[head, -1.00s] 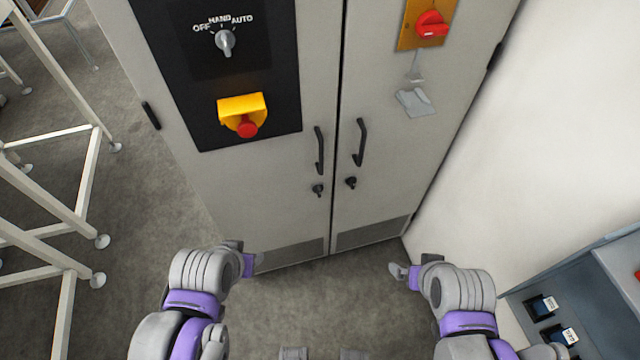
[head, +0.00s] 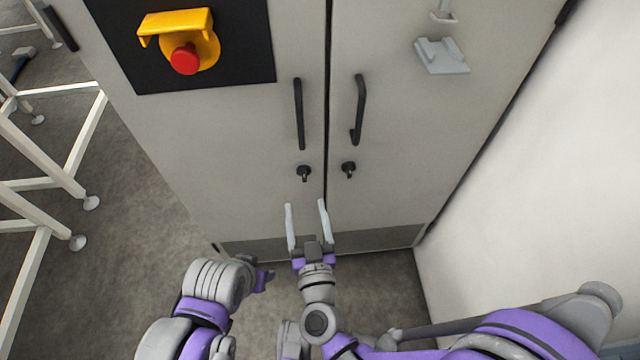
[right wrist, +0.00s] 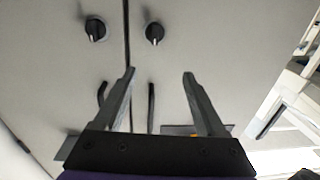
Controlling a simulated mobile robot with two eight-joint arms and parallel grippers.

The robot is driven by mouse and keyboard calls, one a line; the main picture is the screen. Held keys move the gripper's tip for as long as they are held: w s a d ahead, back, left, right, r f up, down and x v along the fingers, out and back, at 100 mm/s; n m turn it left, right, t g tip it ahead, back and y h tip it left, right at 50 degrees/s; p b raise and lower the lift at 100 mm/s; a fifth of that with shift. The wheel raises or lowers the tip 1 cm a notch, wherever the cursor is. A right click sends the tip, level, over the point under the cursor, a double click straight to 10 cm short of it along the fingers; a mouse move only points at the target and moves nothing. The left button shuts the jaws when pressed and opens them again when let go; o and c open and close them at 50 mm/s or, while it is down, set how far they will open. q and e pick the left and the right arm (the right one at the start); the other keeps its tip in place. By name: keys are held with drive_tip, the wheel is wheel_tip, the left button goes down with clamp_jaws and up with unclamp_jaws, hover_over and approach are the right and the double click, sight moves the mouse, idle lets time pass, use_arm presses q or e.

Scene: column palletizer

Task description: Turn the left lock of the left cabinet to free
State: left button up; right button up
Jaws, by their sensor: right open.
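The cabinet (head: 190,150) has two grey doors that meet at a dark vertical gap. The left lock (head: 304,172) is a small black knob with a short stem that hangs down in the head view. It also shows in the right wrist view (right wrist: 155,33), where left and right look reversed. The right lock (head: 348,169) is a similar knob across the gap. My right gripper (head: 305,204) is open and empty, its fingers spread below the left lock and apart from it. My left gripper (head: 263,280) is low at the left; its fingers do not show clearly.
Black handles stand above the locks, one on the left door (head: 299,115) and one on the right door (head: 358,110). A red emergency stop (head: 185,60) sits under a yellow shroud. A white wall (head: 540,200) closes the right side. White frames (head: 60,160) stand at the left.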

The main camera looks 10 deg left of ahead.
sight(305, 178)
drive_tip(key=shift+m+h, duration=0.3)
drive_tip(key=shift+h, duration=0.3)
drive_tip(key=w+f, duration=0.1)
drive_tip(key=w, duration=0.2)
drive_tip(key=w+a+f, duration=0.1)
drive_tip(key=w, duration=0.2)
drive_tip(key=w+a+f+b, duration=0.1)
drive_tip(key=w, duration=0.3)
drive_tip(key=shift+a, duration=0.25)
clamp_jaws()
